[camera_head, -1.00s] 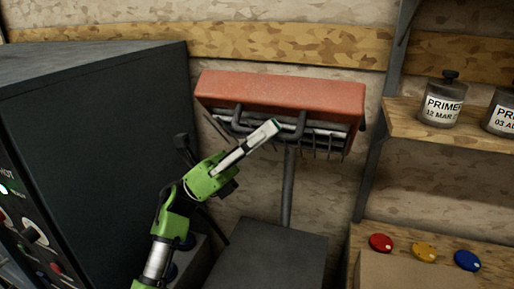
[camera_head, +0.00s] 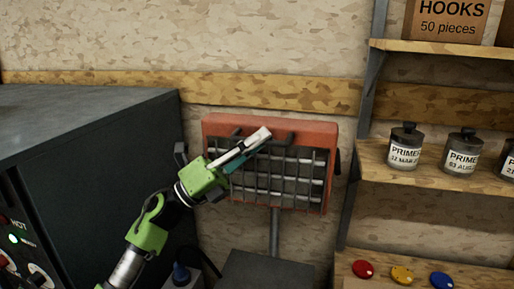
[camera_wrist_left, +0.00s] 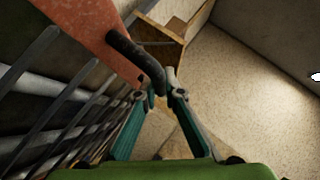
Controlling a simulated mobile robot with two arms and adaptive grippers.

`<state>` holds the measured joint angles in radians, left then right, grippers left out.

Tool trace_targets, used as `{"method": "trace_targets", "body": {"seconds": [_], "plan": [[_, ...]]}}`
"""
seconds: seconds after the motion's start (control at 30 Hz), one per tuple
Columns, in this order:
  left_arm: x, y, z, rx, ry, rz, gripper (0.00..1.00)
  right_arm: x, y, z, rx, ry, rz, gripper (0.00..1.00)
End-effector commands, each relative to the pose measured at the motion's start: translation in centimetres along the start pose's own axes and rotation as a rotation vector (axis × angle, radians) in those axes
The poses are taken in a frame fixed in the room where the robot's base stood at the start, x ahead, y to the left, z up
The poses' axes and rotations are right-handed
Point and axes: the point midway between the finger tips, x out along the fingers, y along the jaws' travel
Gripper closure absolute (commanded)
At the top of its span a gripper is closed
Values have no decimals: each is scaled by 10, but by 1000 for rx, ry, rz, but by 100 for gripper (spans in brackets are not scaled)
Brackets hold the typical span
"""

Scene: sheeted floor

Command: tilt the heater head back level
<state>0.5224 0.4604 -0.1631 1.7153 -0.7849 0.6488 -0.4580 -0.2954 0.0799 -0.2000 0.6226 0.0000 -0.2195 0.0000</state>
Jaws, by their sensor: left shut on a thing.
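The heater head (camera_head: 318,128) is a red box on a grey pole (camera_head: 275,232). Its barred grille (camera_head: 300,180) faces forward, close to upright, with pale tubes behind the bars. My left gripper (camera_head: 264,136) reaches in from the left and is shut on the handle bar. In the left wrist view, the fingertips (camera_wrist_left: 162,88) close at the dark handle (camera_wrist_left: 138,58), beside the red housing (camera_wrist_left: 92,32) and the grille. My right gripper is out of view.
A dark cabinet (camera_head: 110,150) with a control panel stands close on the left. Shelves (camera_head: 440,190) with primer jars (camera_head: 405,147) stand on the right. Red, yellow and blue lids (camera_head: 402,274) lie at lower right. A wooden rail (camera_head: 250,98) runs along the wall behind.

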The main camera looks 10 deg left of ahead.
Motion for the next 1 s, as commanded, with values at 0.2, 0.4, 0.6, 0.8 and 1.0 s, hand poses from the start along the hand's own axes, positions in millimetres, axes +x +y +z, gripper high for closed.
{"method": "trace_targets", "body": {"seconds": [0.2,0.4,0.6,0.8,1.0], "plan": [[3,0,4,2,-1,0,100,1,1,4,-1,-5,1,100],[3,0,4,2,-1,0,100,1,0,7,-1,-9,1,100],[3,0,4,2,-2,0,81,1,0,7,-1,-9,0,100],[3,1,3,1,0,0,74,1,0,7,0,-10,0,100],[0,1,3,0,0,1,74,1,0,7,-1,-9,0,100]]}}
